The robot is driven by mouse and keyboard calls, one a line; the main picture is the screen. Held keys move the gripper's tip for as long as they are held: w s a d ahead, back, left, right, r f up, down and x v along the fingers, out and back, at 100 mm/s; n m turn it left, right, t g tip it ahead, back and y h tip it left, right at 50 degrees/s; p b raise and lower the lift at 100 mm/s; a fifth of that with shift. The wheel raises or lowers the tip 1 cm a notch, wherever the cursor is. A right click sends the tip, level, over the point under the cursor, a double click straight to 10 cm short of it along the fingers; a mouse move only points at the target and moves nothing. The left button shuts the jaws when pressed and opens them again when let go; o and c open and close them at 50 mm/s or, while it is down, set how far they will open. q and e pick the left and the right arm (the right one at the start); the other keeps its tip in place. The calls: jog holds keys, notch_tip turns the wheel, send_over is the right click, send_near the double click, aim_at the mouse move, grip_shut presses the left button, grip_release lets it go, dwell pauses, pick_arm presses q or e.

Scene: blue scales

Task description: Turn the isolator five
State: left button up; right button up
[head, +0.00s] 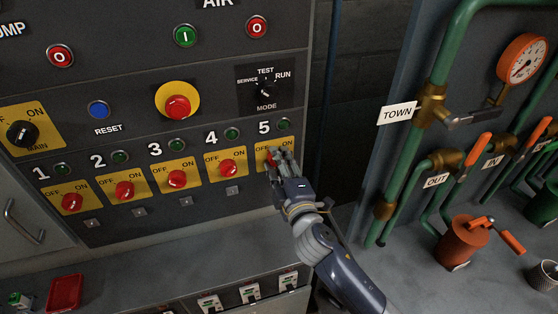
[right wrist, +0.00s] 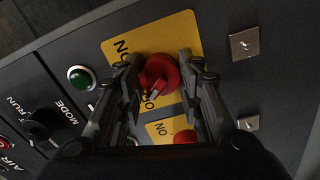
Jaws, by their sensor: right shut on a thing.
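Isolator five is a red rotary knob (right wrist: 160,73) on a yellow plate (right wrist: 178,30) marked OFF and ON. In the head view its plate (head: 261,149) sits under the white number 5, at the right end of the row. My right gripper (head: 276,156) is at this knob and covers most of it there. In the right wrist view its two fingers (right wrist: 159,66) are shut on the knob, one on each side. The knob's pale mark lies toward the partly hidden OFF lettering. My left gripper is not in view.
Isolator four (head: 227,168) is close on the left, with more red isolators beyond it. A green lamp (head: 283,124) and the mode switch (head: 267,92) are above. A grey ledge (head: 190,260) runs below. Green pipes (head: 405,188) stand to the right.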

jog(key=shift+n, duration=0.5)
jog(key=o, duration=1.1)
jog(key=shift+c, duration=0.2)
jog(key=v, duration=1.2)
